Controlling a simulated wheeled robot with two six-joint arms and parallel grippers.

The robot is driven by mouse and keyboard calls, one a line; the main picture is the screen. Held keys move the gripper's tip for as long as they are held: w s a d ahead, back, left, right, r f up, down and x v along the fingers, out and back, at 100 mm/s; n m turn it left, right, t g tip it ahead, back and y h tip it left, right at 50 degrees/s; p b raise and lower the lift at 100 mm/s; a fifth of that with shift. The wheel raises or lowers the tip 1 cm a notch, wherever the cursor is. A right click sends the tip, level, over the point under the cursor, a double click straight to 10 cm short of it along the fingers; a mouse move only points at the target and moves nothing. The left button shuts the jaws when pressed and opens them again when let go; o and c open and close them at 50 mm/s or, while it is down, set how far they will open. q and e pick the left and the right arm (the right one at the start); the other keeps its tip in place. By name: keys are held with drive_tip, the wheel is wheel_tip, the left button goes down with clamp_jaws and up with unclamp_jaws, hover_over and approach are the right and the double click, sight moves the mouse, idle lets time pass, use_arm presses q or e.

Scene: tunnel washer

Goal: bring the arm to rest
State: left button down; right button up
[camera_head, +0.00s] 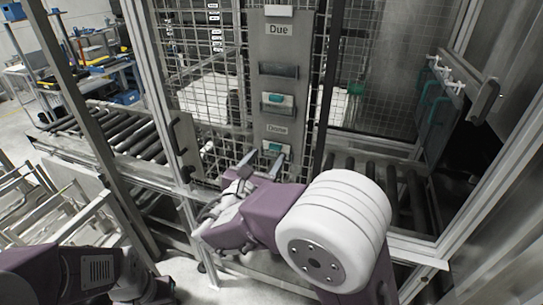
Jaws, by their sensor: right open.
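My right gripper (262,163) is in the middle of the head view, at the end of my purple and white right arm. Its two fingers are apart, with nothing visible between them. The fingertips point at the lower part of a grey panel (284,45) marked "Due" at the top and "Done" lower down. A teal-and-white piece (272,147) sits just under the "Done" label, close to the fingertips; I cannot tell whether they touch. Another teal-and-white piece (278,99) sits in a holder above that label. Part of my left arm shows at the lower left, its gripper out of view.
Wire mesh fencing (205,45) with metal posts stands around the panel. Roller conveyors lie left (118,130) and right (375,178). A metal rack (60,205) stands at the left, and open floor shows below the fence.

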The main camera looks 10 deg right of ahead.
drive_tip(key=v, duration=0.4)
drive_tip(key=s+d+f+m+g+h+b, duration=0.1)
drive_tip(key=d+f+m+g+h+b, duration=0.15)
drive_tip(key=d, duration=0.45)
drive_tip(key=s+d+f+m+g+h+b, duration=0.1)
drive_tip(key=d+f+m+g+h+b, duration=0.15)
drive_tip(key=d, duration=0.45)
drive_tip(key=s+d+f+m+g+y, duration=0.3)
drive_tip(key=s+d+f+m+g, duration=0.25)
drive_tip(key=s+d+f, duration=0.35)
drive_tip(key=s+a+f+m+g+y+b, duration=0.1)
drive_tip(key=s+a+f+m+g+y, duration=0.1)
drive_tip(key=s+f+m+g+y, duration=0.3)
drive_tip(key=s+a+f+m+y+b, duration=0.1)
drive_tip(key=s+a+f+m, duration=0.1)
drive_tip(key=s+f, duration=0.35)
drive_tip(key=w+a+f+m+t+y, duration=0.1)
drive_tip(key=w+a+f+m+y, duration=0.1)
drive_tip(key=a+m, duration=0.3)
drive_tip(key=w+a+f+m+t+y, duration=0.1)
drive_tip(key=w+a+f+m+y, duration=0.1)
drive_tip(key=a+f+m, duration=0.3)
drive_tip(key=shift+w+a+m+y, duration=0.25)
drive_tip(key=shift+a+m+y, duration=0.45)
drive_tip(key=shift+m+y, duration=0.3)
